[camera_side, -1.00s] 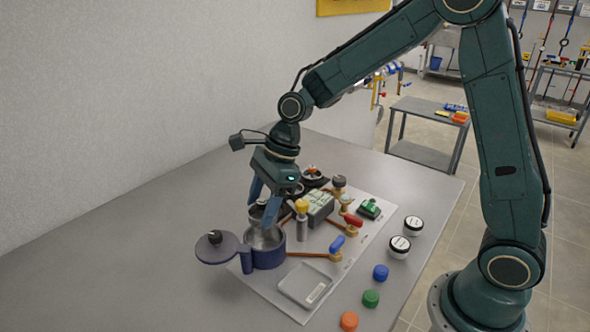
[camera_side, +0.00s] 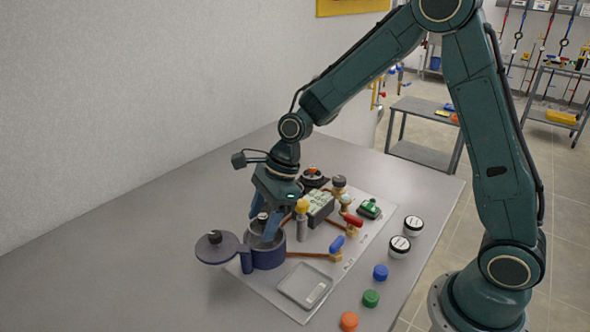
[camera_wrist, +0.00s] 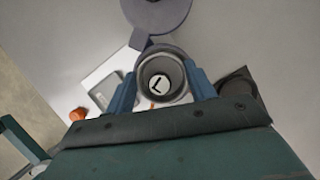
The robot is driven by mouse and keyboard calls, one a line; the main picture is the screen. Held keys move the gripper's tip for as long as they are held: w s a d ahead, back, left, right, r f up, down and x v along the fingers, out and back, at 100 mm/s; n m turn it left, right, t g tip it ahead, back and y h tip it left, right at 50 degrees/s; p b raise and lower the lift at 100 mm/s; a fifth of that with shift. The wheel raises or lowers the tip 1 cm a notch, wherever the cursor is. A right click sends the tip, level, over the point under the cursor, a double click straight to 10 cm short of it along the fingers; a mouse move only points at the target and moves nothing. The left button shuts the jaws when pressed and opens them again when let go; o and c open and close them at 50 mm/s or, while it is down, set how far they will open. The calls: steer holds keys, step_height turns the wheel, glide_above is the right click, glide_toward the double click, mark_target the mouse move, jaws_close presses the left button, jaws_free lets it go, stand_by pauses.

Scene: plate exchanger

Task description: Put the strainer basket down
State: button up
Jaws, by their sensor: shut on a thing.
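The strainer basket (camera_wrist: 145,72) is a grey round cup between my fingers in the wrist view, with a pale disc bearing a dark mark inside. My gripper (camera_wrist: 160,84) is shut on it. In the side view my gripper (camera_side: 262,226) points down at the dark blue round housing (camera_side: 268,257), with its fingers at the mouth. The basket appears to be in the housing's mouth, mostly hidden by the fingers and wall; how deep it sits I cannot tell. The housing's round lid (camera_side: 212,252) is swung out to the left, with a black knob on top.
A shallow grey tray (camera_side: 304,285) lies in front of the housing. Close on the right are a yellow-topped post (camera_side: 302,222), a blue-handled valve (camera_side: 337,244) and a red-handled valve (camera_side: 353,219). Two jars and several coloured caps stand farther right. The table's left side is clear.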

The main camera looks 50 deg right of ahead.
steer(key=shift+f, duration=0.2)
steer(key=o, duration=1)
steer(key=shift+r, duration=0.15)
steer(key=shift+r, duration=0.6)
steer(key=v, duration=1.1)
steer(key=shift+d+r, duration=0.3)
steer(key=shift+s, duration=0.15)
